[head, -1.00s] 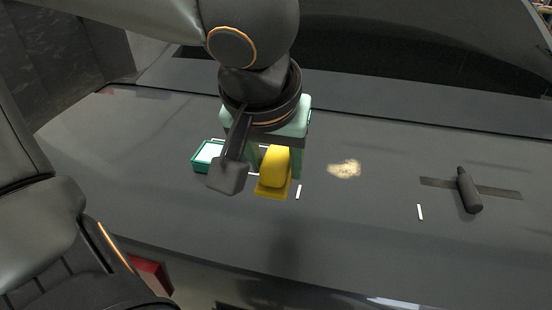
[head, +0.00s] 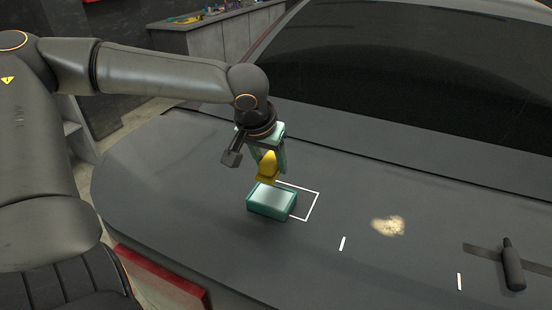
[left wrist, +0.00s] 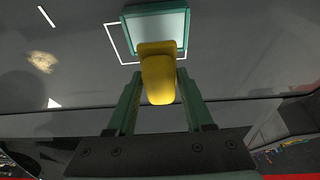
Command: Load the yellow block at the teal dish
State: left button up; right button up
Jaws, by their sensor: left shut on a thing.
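The yellow block (head: 267,171) is held between the teal fingers of my left gripper (head: 268,163), which is shut on it. The teal dish (head: 268,208), a shallow box with a pale inside, sits on the dark car surface just below the block. In the left wrist view, the block (left wrist: 158,78) hangs between the fingers (left wrist: 157,88) and its far end overlaps the near edge of the dish (left wrist: 186,35). I cannot tell for certain whether block and dish touch. My right gripper is not in view.
A white outline (head: 317,200) is marked on the surface beside and partly behind the dish. To the right lie a pale speckled patch (head: 389,226), short white marks (head: 342,243) and a dark bottle-shaped thing (head: 512,265) on a dark strip. The surface between is clear.

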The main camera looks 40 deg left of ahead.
aim_at(274, 193)
pick_arm(q)
jog(key=shift+f+b, duration=2.2)
jog(key=shift+f, duration=0.7)
jog(key=shift+d, duration=0.1)
jog(key=shift+f, duration=0.5)
jog(key=shift+f, duration=0.1)
